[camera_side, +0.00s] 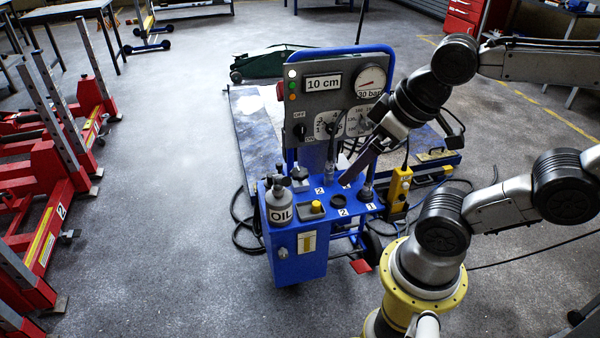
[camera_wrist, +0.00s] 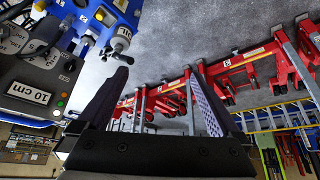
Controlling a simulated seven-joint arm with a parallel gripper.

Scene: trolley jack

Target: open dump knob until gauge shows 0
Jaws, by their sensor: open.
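The blue trolley unit (camera_side: 300,262) stands mid-picture in the side view. Its grey panel carries a round dial gauge (camera_side: 370,80) above a "30 bar" label; the needle is too small to read surely. A black rotary knob (camera_side: 299,131) sits between OFF and ON marks. No label shows which is the dump knob. My gripper (camera_side: 349,178) is open and empty, above the top's right part and in front of the panel. In the wrist view my gripper (camera_wrist: 158,75) has its fingers apart, with nothing between them.
The "OIL" bottle (camera_side: 278,208) stands at the top's left front corner. A "10 cm" display (camera_side: 323,84) is left of the gauge. An upright lever (camera_side: 331,155) and a yellow control box (camera_side: 400,190) flank my gripper. Red lifts (camera_side: 55,195) stand left; open floor lies between.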

